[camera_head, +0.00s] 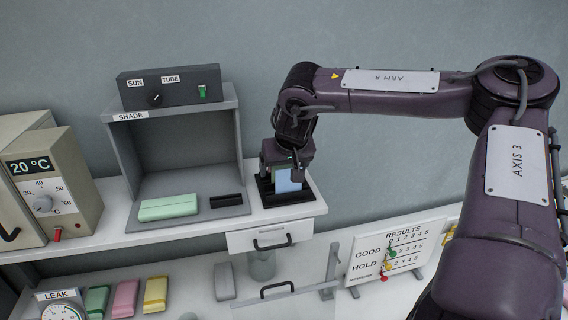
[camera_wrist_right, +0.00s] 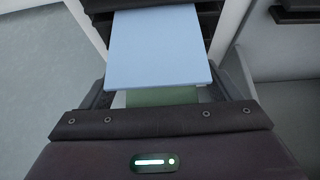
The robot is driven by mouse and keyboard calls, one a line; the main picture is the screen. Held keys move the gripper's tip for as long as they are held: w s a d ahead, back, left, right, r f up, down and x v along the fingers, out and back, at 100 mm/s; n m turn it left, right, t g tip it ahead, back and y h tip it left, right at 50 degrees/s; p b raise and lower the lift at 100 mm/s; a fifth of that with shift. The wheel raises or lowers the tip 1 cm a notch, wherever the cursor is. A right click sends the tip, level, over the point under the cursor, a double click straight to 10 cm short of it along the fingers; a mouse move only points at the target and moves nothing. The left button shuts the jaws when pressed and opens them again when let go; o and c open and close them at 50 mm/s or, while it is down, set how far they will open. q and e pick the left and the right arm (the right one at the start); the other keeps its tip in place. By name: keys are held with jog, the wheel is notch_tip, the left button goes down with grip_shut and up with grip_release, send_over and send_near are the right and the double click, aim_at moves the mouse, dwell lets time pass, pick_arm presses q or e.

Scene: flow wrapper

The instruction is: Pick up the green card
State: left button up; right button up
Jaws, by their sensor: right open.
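The green card (camera_wrist_right: 160,97) shows in the right wrist view as a dark green strip, mostly hidden by a light blue card (camera_wrist_right: 160,45). In the head view the blue card (camera_head: 286,181) stands upright in a black holder (camera_head: 287,197) at the right end of the upper shelf. My right gripper (camera_head: 287,172) is open and pointed down over the holder, with the cards between or close to its fingers. I cannot tell whether a finger touches a card. The left gripper is out of view.
The grey shade box (camera_head: 239,150) stands just left of the gripper, with a pale green pack (camera_head: 168,207) and a black slotted block (camera_head: 226,200) on its floor. A drawer (camera_head: 269,236) is below the holder. A results board (camera_head: 392,253) stands lower right.

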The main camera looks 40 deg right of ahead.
jog(key=shift+x, duration=0.75)
jog(key=shift+a, duration=0.1)
jog(key=shift+r, duration=0.1)
jog(key=shift+c, duration=0.3)
jog(key=shift+c, duration=1.3)
jog(key=c, duration=0.7)
jog(key=shift+r, duration=0.1)
